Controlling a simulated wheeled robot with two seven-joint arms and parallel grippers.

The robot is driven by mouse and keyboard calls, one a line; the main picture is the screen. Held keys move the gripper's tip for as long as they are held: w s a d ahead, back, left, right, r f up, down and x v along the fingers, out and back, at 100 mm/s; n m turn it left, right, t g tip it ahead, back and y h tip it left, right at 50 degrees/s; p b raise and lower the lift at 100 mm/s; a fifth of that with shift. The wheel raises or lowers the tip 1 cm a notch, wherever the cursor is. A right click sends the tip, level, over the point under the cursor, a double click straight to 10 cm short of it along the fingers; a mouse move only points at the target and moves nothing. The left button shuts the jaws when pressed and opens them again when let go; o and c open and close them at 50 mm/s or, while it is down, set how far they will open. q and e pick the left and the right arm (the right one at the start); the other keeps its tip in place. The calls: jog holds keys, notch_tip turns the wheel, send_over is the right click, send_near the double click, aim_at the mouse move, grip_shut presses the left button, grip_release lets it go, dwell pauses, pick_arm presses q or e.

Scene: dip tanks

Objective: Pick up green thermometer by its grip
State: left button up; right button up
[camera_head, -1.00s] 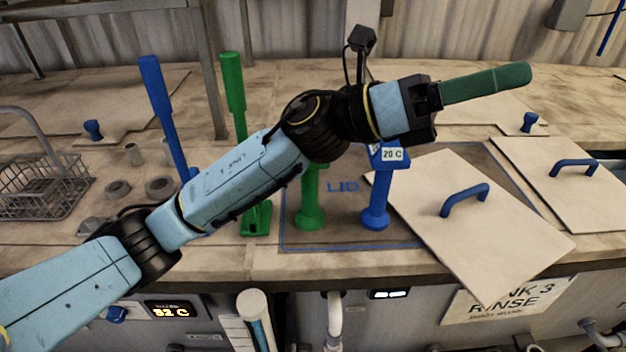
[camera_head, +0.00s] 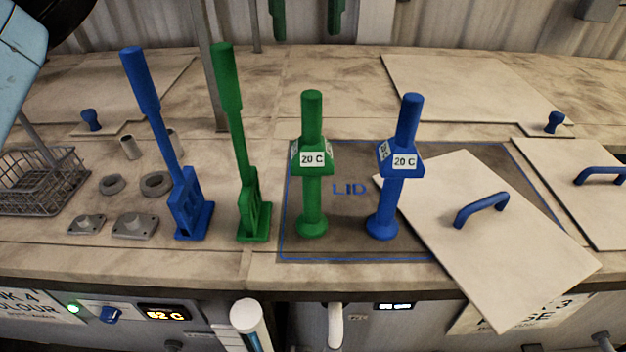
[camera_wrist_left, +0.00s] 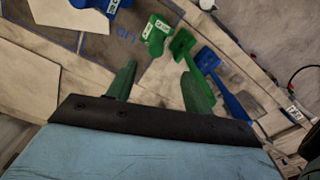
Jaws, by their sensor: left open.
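The green thermometer (camera_head: 312,195) stands upright at the left of the dark outlined LID area, with a 20 C label below its cylindrical grip. Its labelled head also shows in the left wrist view (camera_wrist_left: 155,34). A matching blue thermometer (camera_head: 384,205) stands to its right. My left gripper (camera_head: 308,36) is open and empty. Only its two green fingers show at the top edge, pointing down, above the thermometer in the picture. In the left wrist view its fingers (camera_wrist_left: 158,70) are apart, with the green thermometer beyond the gap between them. My right gripper is not in view.
A green lever (camera_head: 232,130) and a blue lever (camera_head: 166,130) stand left of the thermometer. A tilted lid (camera_head: 510,245) with a blue handle overlaps the LID area at right. A wire basket (camera_head: 40,185) sits far left. The counter behind the thermometers is mostly clear.

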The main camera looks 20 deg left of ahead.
aim_at(311, 93)
pick_arm(q)
notch_tip(311, 93, down, 7)
jog(key=shift+r, duration=0.15)
jog(key=shift+w+d+f+p, duration=0.1)
jog(key=shift+f+p, duration=0.1)
jog(key=shift+f, duration=0.7)
jog(key=shift+w+a+f+p, duration=0.1)
jog(key=shift+w+f+p, duration=0.1)
jog(key=shift+f, duration=0.65)
jog(key=shift+w+d+f+p, duration=0.1)
jog(key=shift+f+p, duration=0.1)
jog(key=shift+f, duration=0.7)
grip_shut()
